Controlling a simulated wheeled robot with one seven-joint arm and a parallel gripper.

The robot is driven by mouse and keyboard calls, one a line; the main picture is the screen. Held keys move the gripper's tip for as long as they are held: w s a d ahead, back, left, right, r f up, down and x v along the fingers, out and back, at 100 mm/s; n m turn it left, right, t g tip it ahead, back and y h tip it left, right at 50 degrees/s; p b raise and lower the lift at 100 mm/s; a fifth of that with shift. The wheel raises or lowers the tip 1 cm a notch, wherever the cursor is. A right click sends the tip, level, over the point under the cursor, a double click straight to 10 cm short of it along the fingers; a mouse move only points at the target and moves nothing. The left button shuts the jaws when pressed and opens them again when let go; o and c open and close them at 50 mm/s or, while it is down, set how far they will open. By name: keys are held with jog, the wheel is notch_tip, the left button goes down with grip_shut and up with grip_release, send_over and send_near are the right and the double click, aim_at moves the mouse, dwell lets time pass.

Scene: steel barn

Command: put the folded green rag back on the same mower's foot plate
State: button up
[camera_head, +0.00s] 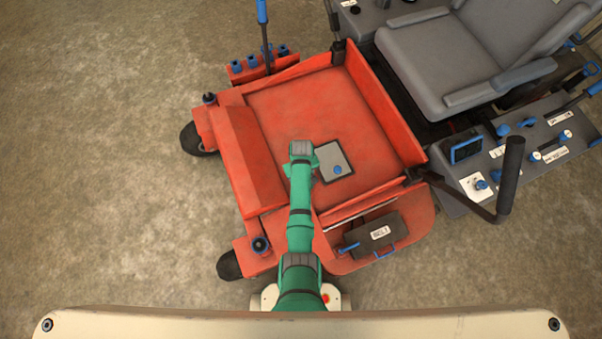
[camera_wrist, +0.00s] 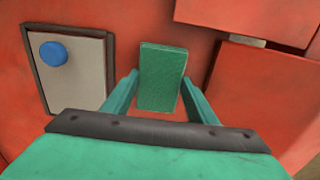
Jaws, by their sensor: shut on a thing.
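The folded green rag (camera_wrist: 162,78) is a flat rectangle between the two fingers of my gripper (camera_wrist: 162,92) in the wrist view. My gripper is shut on it. Red metal of the mower lies beyond it; I cannot tell whether the rag touches it. In the head view my gripper (camera_head: 302,165) is over the red mower's foot plate (camera_head: 305,105), near its front and lower part. The rag cannot be made out there, under my wrist.
A grey panel with a blue knob (camera_head: 332,162) is set in the foot plate, right beside my gripper; it also shows in the wrist view (camera_wrist: 85,80). A dark box labelled BELT (camera_head: 377,236) and a grey seat (camera_head: 440,65) are nearby. The upper foot plate is clear.

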jog(key=o, duration=1.1)
jog(key=shift+f, duration=0.1)
notch_tip(320, 180, up, 12)
jog(key=s+d+f+m+t, duration=0.15)
jog(key=s+t, duration=0.55)
jog(key=s, duration=0.9)
jog(key=s+r+m+t, duration=0.1)
jog(key=s+r+t, duration=0.3)
jog(key=r, duration=1)
jog(key=s+a+r+m+t, duration=0.1)
jog(key=s+r+t, duration=0.3)
jog(key=s+r, duration=0.6)
notch_tip(320, 180, up, 5)
jog(key=shift+s+a+r+m, duration=0.2)
jog(key=shift+s+a+m, duration=0.15)
jog(key=shift+m, duration=0.2)
